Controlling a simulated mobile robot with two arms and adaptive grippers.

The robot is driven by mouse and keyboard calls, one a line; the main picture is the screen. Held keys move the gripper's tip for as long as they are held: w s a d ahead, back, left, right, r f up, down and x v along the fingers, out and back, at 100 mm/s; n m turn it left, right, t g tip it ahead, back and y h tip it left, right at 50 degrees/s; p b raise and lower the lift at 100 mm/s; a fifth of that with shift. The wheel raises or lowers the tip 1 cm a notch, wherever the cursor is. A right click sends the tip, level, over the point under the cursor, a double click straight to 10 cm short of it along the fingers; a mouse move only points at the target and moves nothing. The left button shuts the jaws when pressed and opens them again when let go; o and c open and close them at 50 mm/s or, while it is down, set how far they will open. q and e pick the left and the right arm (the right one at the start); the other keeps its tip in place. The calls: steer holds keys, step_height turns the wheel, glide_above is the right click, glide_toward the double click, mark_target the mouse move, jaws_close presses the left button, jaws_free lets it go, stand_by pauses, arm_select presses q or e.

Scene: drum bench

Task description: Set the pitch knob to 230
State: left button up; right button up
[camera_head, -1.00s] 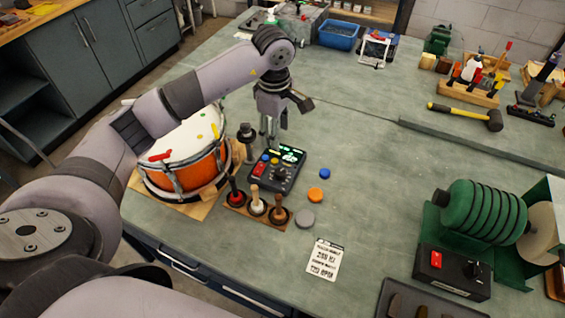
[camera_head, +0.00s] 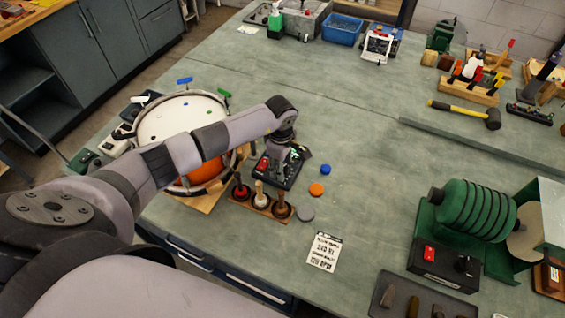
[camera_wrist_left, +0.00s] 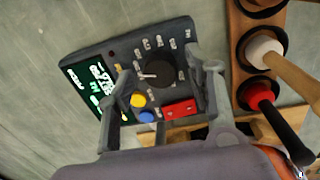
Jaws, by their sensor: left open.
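The dark control box (camera_head: 291,178) lies on the bench, with a lit green display (camera_wrist_left: 97,84), a red switch (camera_wrist_left: 180,110) and yellow and blue buttons. Its black knob (camera_wrist_left: 166,70) with a white pointer sits inside a ring of printed numbers, which are too small to read surely. My left gripper (camera_wrist_left: 166,72) is open, its fingers on either side of the knob in the left wrist view. I cannot tell whether they touch it. In the head view my left gripper (camera_head: 288,150) is over the box and partly covers it. My right gripper is not in view.
A wooden rack (camera_head: 262,206) with several handled tools stands close beside the box. The drum (camera_head: 160,118) is on the left, under my arm. Blue, orange and grey discs and a printed card (camera_head: 324,251) lie to the right. The middle of the bench is clear.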

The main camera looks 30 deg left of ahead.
arm_select(q)
steer(key=c, duration=1.2)
